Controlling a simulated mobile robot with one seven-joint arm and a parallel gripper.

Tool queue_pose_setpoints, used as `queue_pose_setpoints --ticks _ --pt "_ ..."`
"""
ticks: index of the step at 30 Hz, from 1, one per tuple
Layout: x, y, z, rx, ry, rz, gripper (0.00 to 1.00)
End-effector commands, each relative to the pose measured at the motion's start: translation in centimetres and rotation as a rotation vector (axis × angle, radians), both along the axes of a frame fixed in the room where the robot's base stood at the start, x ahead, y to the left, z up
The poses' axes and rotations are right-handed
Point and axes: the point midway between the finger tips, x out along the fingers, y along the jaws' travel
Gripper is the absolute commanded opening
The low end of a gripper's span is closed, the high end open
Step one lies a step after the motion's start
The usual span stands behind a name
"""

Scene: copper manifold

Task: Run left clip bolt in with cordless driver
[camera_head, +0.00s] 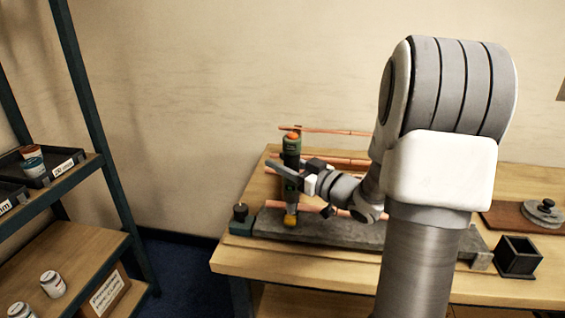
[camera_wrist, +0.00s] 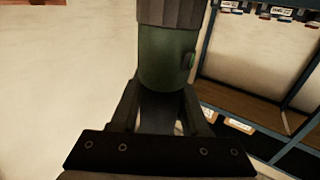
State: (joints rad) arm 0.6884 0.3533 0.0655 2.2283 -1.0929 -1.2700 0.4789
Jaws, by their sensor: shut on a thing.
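A green and black cordless driver (camera_head: 291,153) with an orange top stands upright over the left end of the grey fixture (camera_head: 350,233) on the bench. Its yellow lower end (camera_head: 290,219) is down near the copper pipe and the fixture; whether it touches a bolt cannot be told. My gripper (camera_head: 300,178) is shut on the driver's body from the right. In the wrist view the driver's green body (camera_wrist: 165,62) sits between the fingers of my gripper (camera_wrist: 162,100). The left clip and its bolt are not distinguishable, hidden around the driver's lower end.
Copper pipes (camera_head: 325,130) run left to right along the back. A dark knob (camera_head: 240,212) stands at the fixture's left end. A black open box (camera_head: 518,256) and a brown board with grey discs (camera_head: 543,211) are at right. A shelf rack (camera_head: 105,160) stands left.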

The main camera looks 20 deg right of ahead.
Motion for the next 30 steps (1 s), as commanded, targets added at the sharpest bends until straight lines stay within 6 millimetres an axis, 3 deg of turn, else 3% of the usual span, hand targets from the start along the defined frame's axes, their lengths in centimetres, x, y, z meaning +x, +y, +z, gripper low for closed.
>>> queue_pose_setpoints --ticks 5,30 --pt "0.0 0.0 0.3 0.000 0.001 0.000 0.00" --pt "0.0 0.0 6.2 0.000 -0.002 0.000 0.00"
